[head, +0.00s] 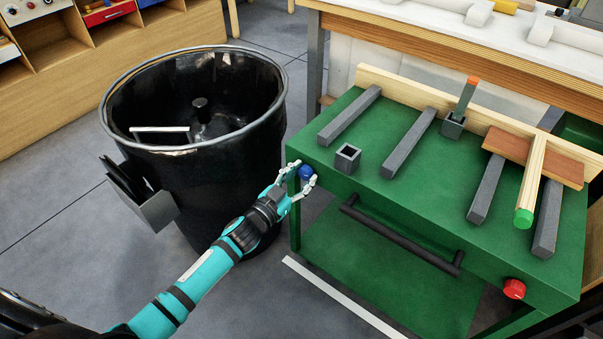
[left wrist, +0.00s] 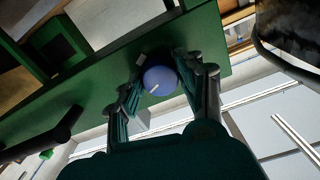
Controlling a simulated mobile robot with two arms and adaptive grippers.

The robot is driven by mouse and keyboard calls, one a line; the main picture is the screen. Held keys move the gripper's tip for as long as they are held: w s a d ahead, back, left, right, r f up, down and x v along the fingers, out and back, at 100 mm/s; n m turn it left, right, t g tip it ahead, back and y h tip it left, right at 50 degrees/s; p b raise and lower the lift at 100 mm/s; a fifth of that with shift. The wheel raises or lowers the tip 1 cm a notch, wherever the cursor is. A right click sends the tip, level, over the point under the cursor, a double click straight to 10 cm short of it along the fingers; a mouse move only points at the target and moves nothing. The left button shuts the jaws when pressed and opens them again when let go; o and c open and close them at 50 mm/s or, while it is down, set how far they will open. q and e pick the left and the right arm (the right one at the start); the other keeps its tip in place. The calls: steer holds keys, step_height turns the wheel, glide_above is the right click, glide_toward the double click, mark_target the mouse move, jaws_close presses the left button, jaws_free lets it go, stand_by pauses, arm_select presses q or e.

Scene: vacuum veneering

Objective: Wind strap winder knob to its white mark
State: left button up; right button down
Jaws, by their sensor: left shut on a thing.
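The blue knob (head: 306,172) is on the front left corner of the green bench. In the left wrist view the knob (left wrist: 162,80) shows a short pale line towards its lower left. A small white mark (left wrist: 141,60) is on the green panel at the knob's upper left, and the line does not point at it. My left gripper (head: 303,178) is shut on the knob, with a finger on either side of it, as the left wrist view (left wrist: 156,86) also shows. My right gripper is not in view.
The green bench (head: 365,205) carries grey bars, square sockets and a wooden piece with a green end. A black handle (head: 400,237) and a red button (head: 514,289) are on its front. A large black drum (head: 190,180) stands left of my arm.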

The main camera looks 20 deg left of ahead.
arm_select(q)
steer(key=shift+m, duration=0.9)
steer(key=m, duration=0.2)
steer(key=shift+m+p, duration=0.3)
steer(key=shift+m, duration=0.1)
steer(key=m, duration=0.2)
steer(key=shift+m, duration=0.3)
steer(key=m, duration=0.2)
steer(key=shift+m, duration=1.3)
steer(key=m, duration=0.3)
steer(key=shift+b, duration=0.4)
steer(key=shift+m, duration=1.2)
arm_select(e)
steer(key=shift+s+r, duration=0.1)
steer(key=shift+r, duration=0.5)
